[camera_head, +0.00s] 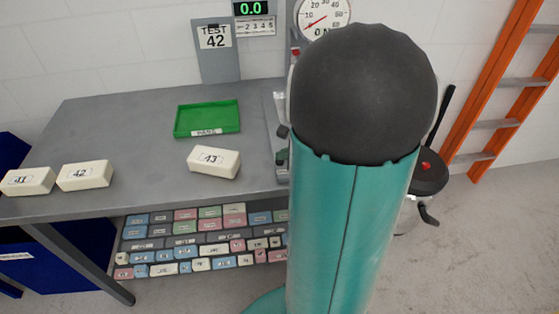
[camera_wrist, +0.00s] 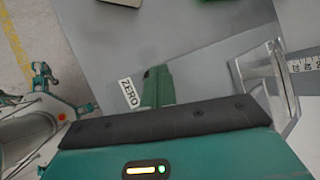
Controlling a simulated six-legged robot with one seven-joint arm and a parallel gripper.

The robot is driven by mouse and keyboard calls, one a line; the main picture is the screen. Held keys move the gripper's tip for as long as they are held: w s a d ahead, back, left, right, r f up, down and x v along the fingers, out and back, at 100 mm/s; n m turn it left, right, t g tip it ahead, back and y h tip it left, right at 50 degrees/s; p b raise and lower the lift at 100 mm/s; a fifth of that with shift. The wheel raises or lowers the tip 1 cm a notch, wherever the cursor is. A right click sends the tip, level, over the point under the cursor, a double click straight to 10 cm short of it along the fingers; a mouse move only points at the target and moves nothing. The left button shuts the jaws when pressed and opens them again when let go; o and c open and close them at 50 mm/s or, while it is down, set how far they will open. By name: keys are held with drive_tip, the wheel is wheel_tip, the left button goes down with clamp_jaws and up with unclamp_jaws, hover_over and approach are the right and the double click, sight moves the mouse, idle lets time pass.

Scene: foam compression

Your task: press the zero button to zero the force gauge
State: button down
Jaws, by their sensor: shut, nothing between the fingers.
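My gripper (camera_wrist: 157,78) shows in the wrist view as narrow green fingers, shut and empty, pointing down at the grey surface. A white ZERO label (camera_wrist: 130,93) lies just left of the fingers. The zero button itself is not visible; the fingers may hide it, and I cannot tell whether they touch it. In the head view my large teal arm hides most of the test stand and my gripper. The round dial gauge (camera_head: 322,15) shows at the top, partly behind my arm. A digital display (camera_head: 250,8) reads 0.0.
The grey table (camera_head: 100,125) holds a green tray (camera_head: 208,118) and foam blocks 41 (camera_head: 28,181), 42 (camera_head: 85,175) and 43 (camera_head: 214,161). A TEST 42 sign (camera_head: 214,38) stands behind. A clear-sided part (camera_wrist: 268,82) and a ruler (camera_wrist: 304,68) are right of my fingers.

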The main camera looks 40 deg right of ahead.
drive_tip(key=shift+r, duration=0.35)
drive_tip(key=shift+r, duration=3)
drive_tip(key=a+r+n+g+y, duration=0.1)
drive_tip(key=a+r+n, duration=0.1)
drive_tip(key=a+n, duration=0.5)
drive_tip(key=a+r+n+g+y, duration=0.1)
drive_tip(key=a+r+n, duration=0.25)
drive_tip(key=a, duration=0.65)
drive_tip(key=s+a+r+n+g+h, duration=0.1)
drive_tip(key=s+a+r+n+h, duration=0.1)
drive_tip(key=s+a+n, duration=0.7)
drive_tip(key=a+n+h, duration=0.1)
drive_tip(key=n, duration=0.5)
drive_tip(key=shift+s+r+g, duration=0.25)
drive_tip(key=shift+r+g, duration=0.05)
drive_tip(key=shift+r, duration=0.05)
